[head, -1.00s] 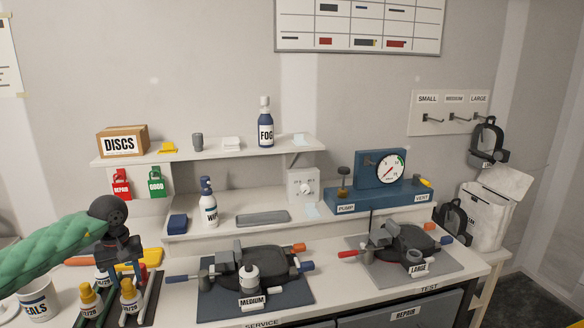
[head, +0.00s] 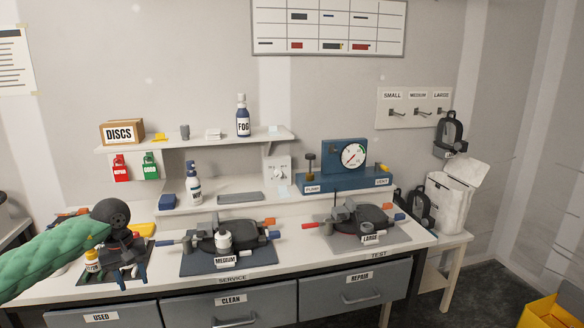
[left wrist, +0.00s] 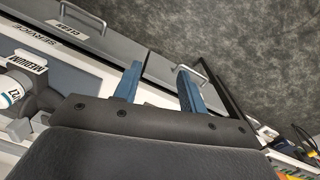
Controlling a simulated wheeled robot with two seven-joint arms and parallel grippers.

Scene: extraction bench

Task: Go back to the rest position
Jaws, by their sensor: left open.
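My green-sleeved arm comes in from the left. In the left wrist view its two blue fingers (left wrist: 158,88) stand apart with nothing between them. They appear over the front edge of the bench, near the CLEAN drawer (left wrist: 75,22). Part of the rack is hidden behind my gripper and arm. My right gripper is in neither view.
The MEDIUM fixture (head: 222,240) and LARGE fixture (head: 360,224) stand on the bench. Drawers marked USED (head: 100,317) and REPAIR (head: 360,288) are below. Grey floor is open at right, with a yellow container (head: 550,312).

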